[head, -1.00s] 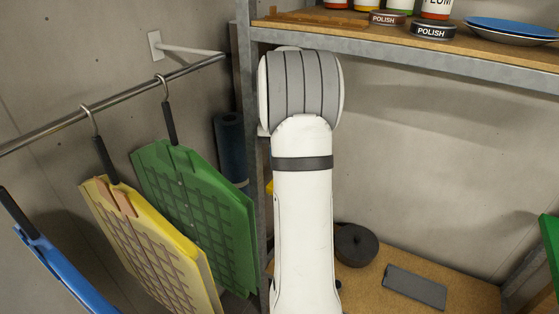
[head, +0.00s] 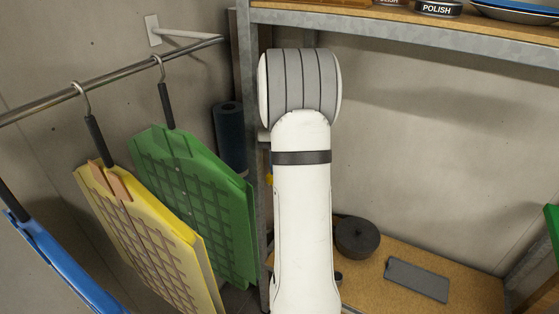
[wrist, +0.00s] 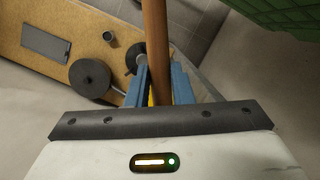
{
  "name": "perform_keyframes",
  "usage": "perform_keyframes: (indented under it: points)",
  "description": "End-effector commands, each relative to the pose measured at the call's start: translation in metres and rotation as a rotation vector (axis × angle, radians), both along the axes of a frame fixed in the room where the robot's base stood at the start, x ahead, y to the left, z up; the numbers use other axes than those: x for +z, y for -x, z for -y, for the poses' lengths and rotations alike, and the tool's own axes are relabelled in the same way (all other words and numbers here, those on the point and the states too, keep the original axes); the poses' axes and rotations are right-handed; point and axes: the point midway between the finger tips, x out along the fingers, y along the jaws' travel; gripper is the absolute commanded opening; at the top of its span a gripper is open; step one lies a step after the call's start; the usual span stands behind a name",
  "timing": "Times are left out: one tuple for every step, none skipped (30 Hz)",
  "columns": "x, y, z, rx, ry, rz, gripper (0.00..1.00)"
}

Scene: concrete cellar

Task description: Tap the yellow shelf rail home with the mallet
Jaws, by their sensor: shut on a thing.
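My gripper (wrist: 160,88) shows in the wrist view, its two blue fingers closed on a brown wooden handle (wrist: 155,40), which I take to be the mallet's. The handle runs up out of the top of the picture; no mallet head can be made out. A small yellow patch (wrist: 151,99) shows between the fingers beside the handle. In the head view my arm hides the gripper and mallet. A small yellow bit (head: 268,182) shows by the shelf's left post, perhaps the rail; the rest is hidden, so how it sits cannot be told.
The metal shelf (head: 420,47) has a lower cork-coloured board (head: 440,270) with a dark round pot (head: 357,237) and a grey slab (head: 417,280). Green (head: 195,200) and yellow (head: 150,240) panels hang from a rail (head: 130,76) at left. A dark roll (head: 229,135) stands behind.

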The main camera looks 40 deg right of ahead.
Motion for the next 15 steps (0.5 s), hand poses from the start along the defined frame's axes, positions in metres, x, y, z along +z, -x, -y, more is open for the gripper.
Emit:
perform_keyframes:
  points:
    - [0.002, 0.000, 0.000, 0.000, 0.001, 0.001, 0.00]
    - [0.003, 0.000, 0.000, 0.000, 0.001, 0.001, 0.00]
    - [0.005, 0.000, 0.000, 0.000, 0.001, 0.001, 0.00]
    - [0.006, 0.000, 0.000, 0.000, 0.001, 0.001, 0.00]
    - [0.008, 0.000, 0.000, 0.000, 0.001, 0.002, 0.00]
    - [0.012, 0.000, 0.000, 0.000, 0.001, 0.002, 0.00]
    - [0.014, 0.000, 0.000, 0.000, 0.001, 0.002, 0.00]
    - [0.017, 0.000, 0.000, 0.000, 0.001, 0.002, 0.00]
    - [0.022, 0.000, 0.000, 0.000, 0.001, 0.002, 0.00]
    - [0.025, 0.000, 0.000, 0.000, 0.001, 0.002, 0.00]
    - [0.028, 0.000, 0.001, 0.000, 0.001, 0.002, 0.00]
    - [0.032, 0.000, 0.001, 0.000, 0.001, 0.002, 0.00]
    - [0.035, 0.000, 0.001, 0.000, 0.001, 0.001, 0.00]
    - [0.038, 0.000, 0.001, 0.000, 0.001, 0.001, 0.00]
    - [0.042, 0.000, 0.001, 0.000, 0.001, 0.001, 0.00]
